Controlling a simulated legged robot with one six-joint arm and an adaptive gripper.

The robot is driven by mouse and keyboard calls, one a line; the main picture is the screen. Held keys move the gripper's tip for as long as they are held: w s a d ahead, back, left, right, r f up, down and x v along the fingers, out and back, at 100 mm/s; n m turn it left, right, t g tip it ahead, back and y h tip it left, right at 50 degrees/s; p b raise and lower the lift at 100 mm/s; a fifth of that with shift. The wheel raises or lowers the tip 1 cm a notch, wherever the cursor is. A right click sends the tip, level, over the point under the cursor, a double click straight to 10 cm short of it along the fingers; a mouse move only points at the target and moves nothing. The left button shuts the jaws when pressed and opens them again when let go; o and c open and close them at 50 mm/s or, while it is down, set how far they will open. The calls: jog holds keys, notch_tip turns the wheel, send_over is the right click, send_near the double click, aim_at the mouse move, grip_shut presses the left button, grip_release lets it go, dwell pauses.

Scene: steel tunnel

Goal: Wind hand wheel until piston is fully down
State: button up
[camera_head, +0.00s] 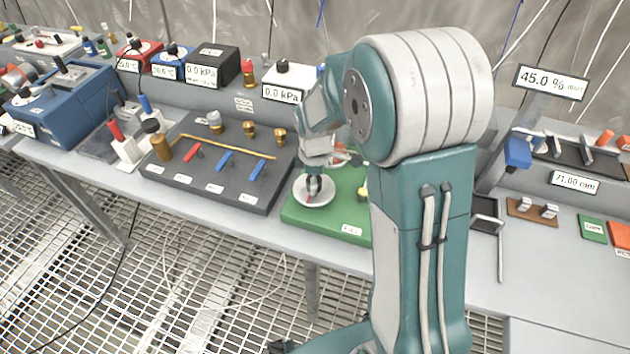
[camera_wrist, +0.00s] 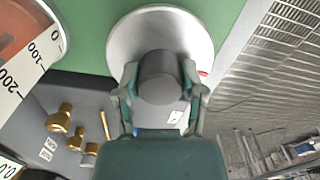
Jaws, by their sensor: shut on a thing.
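The hand wheel (camera_head: 314,196) is a pale round disc on the green base (camera_head: 335,222) at the middle of the bench. In the wrist view the hand wheel (camera_wrist: 122,48) fills the upper middle, with a dark round knob (camera_wrist: 160,77) standing from it. My gripper (camera_head: 313,186) is over the wheel, and in the wrist view my gripper (camera_wrist: 160,90) has its two fingers on either side of the knob, shut on it. A white scale (camera_wrist: 22,70) marked 0, 100 and 200 stands beside an orange-red round part (camera_wrist: 12,30). I cannot tell the piston's height.
A dark panel (camera_head: 185,180) with valves and coloured levers lies left of the green base. Gauge boxes, one reading 0.0 kPa (camera_head: 283,93), stand behind. Displays read 45.0 % (camera_head: 550,82) and 71.00 mm (camera_head: 574,183) at right. Grating (camera_head: 170,285) lies below the bench edge.

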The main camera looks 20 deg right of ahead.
jog(key=shift+w+r, duration=0.1)
jog(key=shift+w, duration=0.1)
dwell(0.4)
jog(key=o, duration=1.1)
jog(key=shift+a, duration=0.1)
jog(key=shift+o, duration=0.2)
notch_tip(320, 180, up, 11)
jog(key=shift+f, duration=0.1)
jog(key=shift+r, duration=0.45)
